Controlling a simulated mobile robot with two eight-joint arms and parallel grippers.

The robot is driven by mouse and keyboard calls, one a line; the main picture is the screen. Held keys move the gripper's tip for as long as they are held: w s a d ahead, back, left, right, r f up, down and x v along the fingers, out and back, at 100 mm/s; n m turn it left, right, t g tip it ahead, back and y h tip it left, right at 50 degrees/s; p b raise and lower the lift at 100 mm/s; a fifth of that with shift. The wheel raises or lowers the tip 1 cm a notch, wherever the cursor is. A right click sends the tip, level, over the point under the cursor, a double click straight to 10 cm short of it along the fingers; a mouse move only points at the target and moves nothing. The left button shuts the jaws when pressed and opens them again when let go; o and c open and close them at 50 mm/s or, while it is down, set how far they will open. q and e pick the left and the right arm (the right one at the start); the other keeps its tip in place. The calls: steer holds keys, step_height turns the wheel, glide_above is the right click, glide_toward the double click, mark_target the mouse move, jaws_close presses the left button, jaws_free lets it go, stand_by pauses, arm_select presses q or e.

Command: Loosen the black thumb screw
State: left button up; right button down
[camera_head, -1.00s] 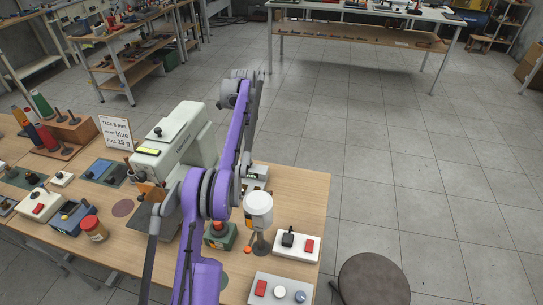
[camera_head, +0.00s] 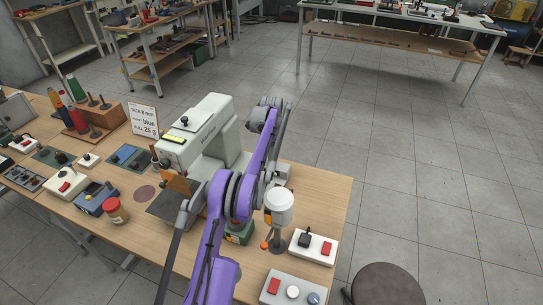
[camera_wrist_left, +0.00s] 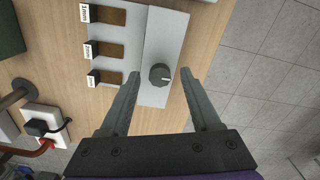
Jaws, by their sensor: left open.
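A round dark grey-black knob (camera_wrist_left: 160,74), which looks like the thumb screw, stands on a pale block (camera_wrist_left: 165,30) in the left wrist view. My left gripper (camera_wrist_left: 160,86) is open, with one finger to each side of the knob and a gap on both sides. Whether the fingertips are at the knob's height I cannot tell. My right gripper is not in view.
A pale sewing machine (camera_head: 207,127) stands left of the arm. A white-capped lamp-like post (camera_head: 279,207), a switch box (camera_head: 313,247) and a button panel (camera_head: 292,291) stand to the right and front. The bench's right edge is close to the block.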

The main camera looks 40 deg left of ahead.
arm_select(q)
jaws_close()
stand_by(0.3)
steer(key=shift+n, duration=0.3)
steer(key=n, duration=0.2)
steer(key=shift+n, duration=0.3)
steer(key=n, duration=0.3)
steer(key=shift+n+p, duration=0.3)
steer(key=shift+p, duration=0.05)
steer(key=n, duration=0.6)
steer(key=shift+n, duration=0.3)
